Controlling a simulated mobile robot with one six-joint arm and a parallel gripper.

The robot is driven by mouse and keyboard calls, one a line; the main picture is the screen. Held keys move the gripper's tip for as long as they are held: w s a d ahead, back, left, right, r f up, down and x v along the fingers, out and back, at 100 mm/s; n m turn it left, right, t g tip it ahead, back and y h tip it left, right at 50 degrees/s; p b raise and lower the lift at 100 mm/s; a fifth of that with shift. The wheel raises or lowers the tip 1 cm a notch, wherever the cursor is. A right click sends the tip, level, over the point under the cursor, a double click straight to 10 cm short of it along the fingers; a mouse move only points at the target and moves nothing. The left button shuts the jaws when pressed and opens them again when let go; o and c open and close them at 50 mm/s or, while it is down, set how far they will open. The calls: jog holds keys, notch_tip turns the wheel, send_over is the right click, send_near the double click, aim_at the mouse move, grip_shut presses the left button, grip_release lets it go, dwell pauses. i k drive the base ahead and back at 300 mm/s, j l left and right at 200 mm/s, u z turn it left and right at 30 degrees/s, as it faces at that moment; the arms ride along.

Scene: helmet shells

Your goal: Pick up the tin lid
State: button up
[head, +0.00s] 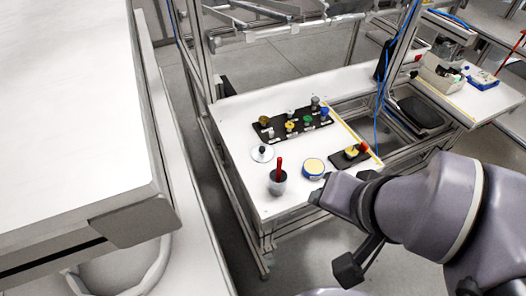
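A round white lid (262,154) with a dark knob lies flat on the white table, which I take for the tin lid. A blue-rimmed round tin (313,168) with a pale yellow top stands to its right. My arm comes in from the right. My gripper (319,197) seems to be at its end, just below and right of the tin, apart from the lid. Its fingers are too small and hidden to tell whether they are open.
A grey cup (277,184) with a red-handled tool stands below the lid. A black tray (290,127) with several small knobbed pieces lies behind it. A smaller black tray (350,156) lies to the right. Frame posts (196,60) rise at the table's back left.

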aim_at(261, 153)
jog(key=i+l+u, duration=0.15)
jog(key=i+u, duration=0.3)
jog(key=i+l+u, duration=0.2)
jog(key=u, duration=0.2)
